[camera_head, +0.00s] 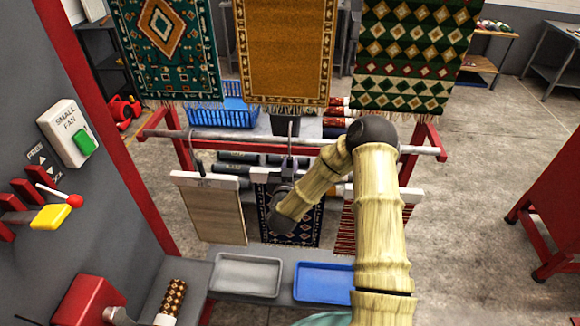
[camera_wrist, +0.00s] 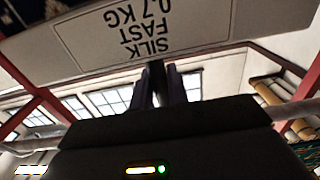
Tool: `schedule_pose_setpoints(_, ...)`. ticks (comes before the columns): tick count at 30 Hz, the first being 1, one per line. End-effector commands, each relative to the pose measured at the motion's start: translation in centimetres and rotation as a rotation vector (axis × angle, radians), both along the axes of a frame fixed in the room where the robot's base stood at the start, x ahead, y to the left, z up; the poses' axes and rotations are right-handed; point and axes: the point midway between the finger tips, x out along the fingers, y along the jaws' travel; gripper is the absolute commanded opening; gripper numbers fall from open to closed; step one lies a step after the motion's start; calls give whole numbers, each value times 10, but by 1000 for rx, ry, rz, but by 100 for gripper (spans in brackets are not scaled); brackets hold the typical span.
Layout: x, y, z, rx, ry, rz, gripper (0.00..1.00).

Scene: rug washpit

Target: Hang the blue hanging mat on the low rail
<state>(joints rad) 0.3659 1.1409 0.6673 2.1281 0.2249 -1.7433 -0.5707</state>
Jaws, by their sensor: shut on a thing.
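The blue mat (camera_head: 305,232), dark with a pale pattern, hangs upright from a white hanger bar (camera_head: 261,176) in the middle of the head view, partly hidden by my arm. My gripper (camera_head: 287,178) is shut on the stem of its hanger. In the wrist view, my gripper's fingers (camera_wrist: 160,90) close around a dark stem by the hanger bar (camera_wrist: 105,40), labelled "SILK FAST 0.7 KG". The low rail (camera_head: 260,142) is a grey bar on red posts, just above the hanger. I cannot tell whether the hook is over the rail.
A beige mat (camera_head: 215,212) hangs left of the blue mat, and a red striped mat (camera_head: 345,230) right, partly behind my arm. Patterned rugs (camera_head: 285,50) hang above. A grey tray (camera_head: 247,275) and a blue tray (camera_head: 324,283) lie below. Grey control panel at left; open floor at right.

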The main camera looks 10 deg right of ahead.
Motion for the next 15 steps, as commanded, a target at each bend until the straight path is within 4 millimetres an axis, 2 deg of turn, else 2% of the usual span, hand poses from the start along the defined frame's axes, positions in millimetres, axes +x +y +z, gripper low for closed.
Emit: schedule_pose_setpoints(15, 0, 0, -10, 0, -2, 0, 0)
